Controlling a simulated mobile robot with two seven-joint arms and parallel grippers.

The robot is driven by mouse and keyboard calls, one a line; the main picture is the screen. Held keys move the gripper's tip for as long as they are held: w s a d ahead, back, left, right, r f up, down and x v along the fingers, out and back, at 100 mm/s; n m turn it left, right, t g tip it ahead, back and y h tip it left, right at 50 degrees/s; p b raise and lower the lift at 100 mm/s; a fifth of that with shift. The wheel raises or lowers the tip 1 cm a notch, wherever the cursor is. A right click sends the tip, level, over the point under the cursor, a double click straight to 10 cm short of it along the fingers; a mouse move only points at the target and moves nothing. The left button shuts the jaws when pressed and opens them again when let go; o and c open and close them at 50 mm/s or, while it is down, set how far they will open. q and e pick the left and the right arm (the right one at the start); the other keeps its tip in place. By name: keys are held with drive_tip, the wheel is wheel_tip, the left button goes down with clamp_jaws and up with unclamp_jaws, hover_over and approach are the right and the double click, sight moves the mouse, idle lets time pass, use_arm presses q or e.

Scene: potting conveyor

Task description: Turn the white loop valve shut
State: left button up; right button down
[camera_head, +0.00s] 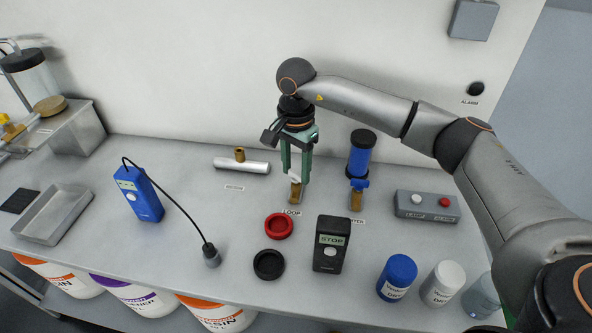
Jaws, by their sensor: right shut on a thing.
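The white loop valve (294,179) stands upright on the counter, above the "LOOP" label (291,212). Its brass body (295,194) shows below the white handle. My right gripper (296,177) points down over it, with green fingers shut on the white handle. The fingers partly hide the handle, so I cannot tell its exact angle. My left gripper is not in view.
A blue valve (358,184) and blue cylinder (362,152) stand close to the right. A silver pipe (240,164) lies left. Red (279,226) and black (269,264) rings and a "STOP" device (331,245) are in front. A button box (426,206) sits right.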

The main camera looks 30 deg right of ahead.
sight(296, 172)
drive_tip(key=n, duration=0.2)
drive_tip(key=shift+n+b, duration=0.3)
drive_tip(key=shift+n, duration=1.5)
drive_tip(key=shift+c, duration=1.5)
unclamp_jaws()
wheel_tip(296, 172, up, 13)
drive_tip(key=shift+f, duration=0.2)
